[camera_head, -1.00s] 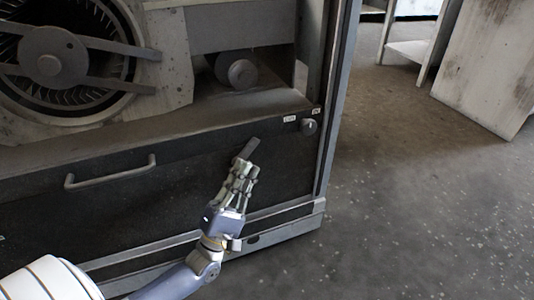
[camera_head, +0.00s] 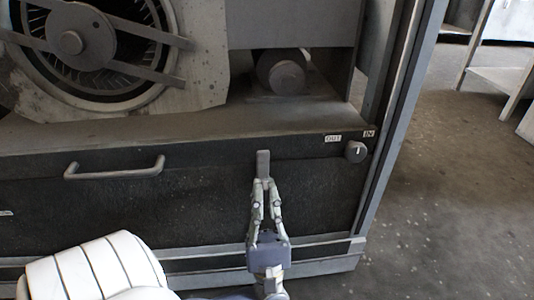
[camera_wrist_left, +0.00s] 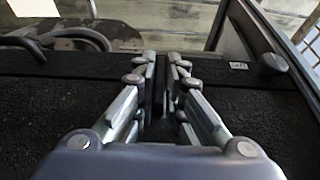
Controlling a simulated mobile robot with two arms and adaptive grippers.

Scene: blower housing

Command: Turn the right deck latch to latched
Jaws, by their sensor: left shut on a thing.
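A grey flat lever, which I take to be the right deck latch (camera_head: 263,160), stands upright in the head view on the dark front panel (camera_head: 200,205), just below the deck edge. My left gripper (camera_head: 263,182) comes up from below and is shut on the lever's lower part. The lever's top sticks out above the fingertips. In the left wrist view the fingers (camera_wrist_left: 162,75) are close together with a narrow dark strip between them; the lever is mostly hidden there. My right gripper is not in view.
A round knob (camera_head: 356,151) with "OUT" and "IN" labels sits right of the latch. A bar handle (camera_head: 115,168) is on the panel to the left. Above are a fan wheel (camera_head: 75,42) and a round motor-like part (camera_head: 283,75). Open floor (camera_head: 450,200) lies right of the housing.

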